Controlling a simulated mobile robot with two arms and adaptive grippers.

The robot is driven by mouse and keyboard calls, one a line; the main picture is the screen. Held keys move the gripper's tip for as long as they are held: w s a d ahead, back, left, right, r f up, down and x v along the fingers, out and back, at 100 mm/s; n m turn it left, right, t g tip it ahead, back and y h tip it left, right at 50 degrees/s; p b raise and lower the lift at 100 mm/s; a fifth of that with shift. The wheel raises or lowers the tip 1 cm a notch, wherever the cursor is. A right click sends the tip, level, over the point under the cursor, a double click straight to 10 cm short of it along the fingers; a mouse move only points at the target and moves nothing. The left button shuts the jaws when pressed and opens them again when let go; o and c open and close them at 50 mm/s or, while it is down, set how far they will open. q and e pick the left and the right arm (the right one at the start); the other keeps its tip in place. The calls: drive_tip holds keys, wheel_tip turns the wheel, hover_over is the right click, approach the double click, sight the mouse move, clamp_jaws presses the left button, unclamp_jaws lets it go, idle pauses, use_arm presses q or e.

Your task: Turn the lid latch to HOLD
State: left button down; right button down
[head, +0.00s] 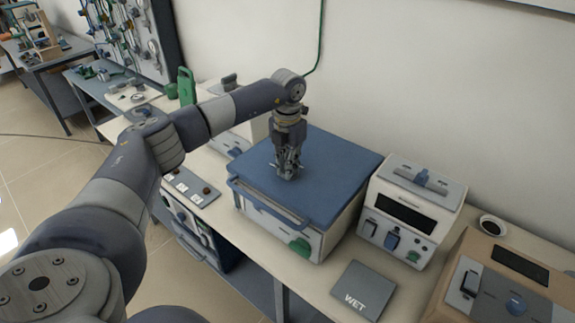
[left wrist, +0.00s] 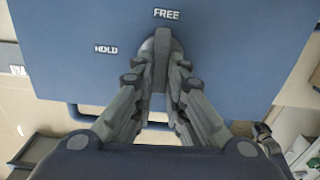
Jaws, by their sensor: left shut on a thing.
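The blue lid (head: 330,165) covers the top of a pale box-shaped furnace (head: 345,220). In the left wrist view the lid (left wrist: 230,40) carries the white labels FREE (left wrist: 166,14) and HOLD (left wrist: 106,49). The grey lid latch (left wrist: 161,48) lies just below FREE and points towards it; HOLD is to its left. My left gripper (head: 287,174) points down at the middle of the lid. In the left wrist view its fingers (left wrist: 160,80) are shut on the latch, one on each side. In the head view the gripper hides the latch. My right gripper is in neither view.
A handle bar (head: 265,202) runs along the lid's front edge, with a green knob (head: 300,246) below. A white instrument (head: 410,208) stands close on the right. A grey WET plate (head: 363,289) lies in front. Wall behind the bench.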

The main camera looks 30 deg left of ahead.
use_arm(q)
drive_tip(key=n, duration=0.4)
drive_tip(key=shift+d+n, duration=0.3)
drive_tip(key=shift+n, duration=0.1)
drive_tip(key=n, duration=0.4)
drive_tip(key=shift+w+d+r, duration=0.1)
drive_tip(key=shift+w+d, duration=0.05)
drive_tip(key=shift+w, duration=0.05)
drive_tip(key=n, duration=0.4)
drive_tip(key=shift+w+d, duration=0.15)
drive_tip(key=shift+w, duration=0.05)
drive_tip(key=shift+w+n, duration=0.15)
drive_tip(key=shift+n, duration=0.95)
drive_tip(key=shift+w+n, duration=0.1)
drive_tip(key=shift+n, duration=1)
drive_tip(key=c, duration=1.6)
unclamp_jaws()
drive_tip(key=shift+d, duration=0.1)
drive_tip(key=shift+r, duration=0.1)
